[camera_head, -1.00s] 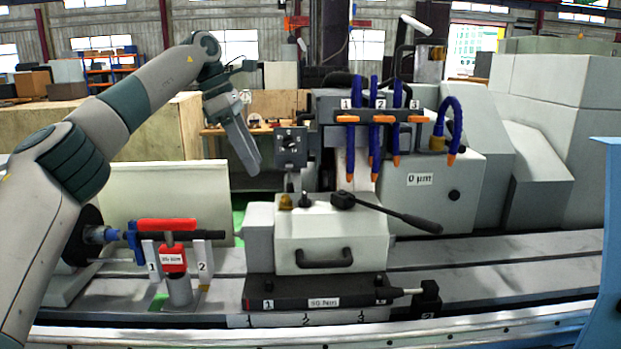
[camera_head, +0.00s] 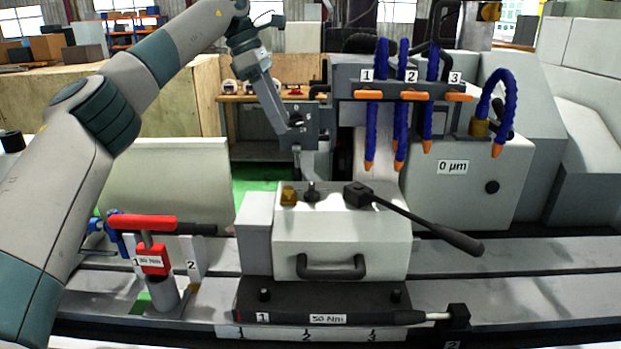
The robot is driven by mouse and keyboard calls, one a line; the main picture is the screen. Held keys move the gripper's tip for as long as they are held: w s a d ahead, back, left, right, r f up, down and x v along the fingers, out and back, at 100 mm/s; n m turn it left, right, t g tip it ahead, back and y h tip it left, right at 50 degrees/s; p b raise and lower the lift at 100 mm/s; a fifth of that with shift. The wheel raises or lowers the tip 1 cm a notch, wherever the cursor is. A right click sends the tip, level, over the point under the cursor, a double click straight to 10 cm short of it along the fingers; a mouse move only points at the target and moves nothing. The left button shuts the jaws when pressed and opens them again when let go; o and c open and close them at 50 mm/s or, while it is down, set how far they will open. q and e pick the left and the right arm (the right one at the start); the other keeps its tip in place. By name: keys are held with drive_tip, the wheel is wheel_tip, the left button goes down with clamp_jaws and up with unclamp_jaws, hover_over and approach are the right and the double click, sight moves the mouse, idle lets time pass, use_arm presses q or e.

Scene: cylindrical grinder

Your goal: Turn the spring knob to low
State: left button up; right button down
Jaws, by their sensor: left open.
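A white tailstock-like housing (camera_head: 342,243) stands on the machine bed in the middle. On its top are a small brass knob (camera_head: 289,195) and a small black knob (camera_head: 311,192). I see no label that tells which one is the spring knob, nor its setting. My right gripper is not in view.
A black lever (camera_head: 430,224) slopes right from the housing's top. Blue coolant hoses (camera_head: 383,120) with orange tips hang at the right behind it. A red-handled tool (camera_head: 142,222) stands at the left. A black torque tool (camera_head: 330,308) lies in front.

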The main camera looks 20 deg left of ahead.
use_arm(q)
drive_tip(key=p, duration=0.5)
approach(311, 185)
drive_tip(key=x, duration=0.8)
drive_tip(key=shift+s+d+f, duration=0.1)
drive_tip(key=shift+d+f, duration=0.05)
drive_tip(key=shift+f, duration=0.15)
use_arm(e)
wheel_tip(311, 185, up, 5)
use_arm(q)
drive_tip(key=shift+c, duration=0.7)
drive_tip(key=c, duration=0.9)
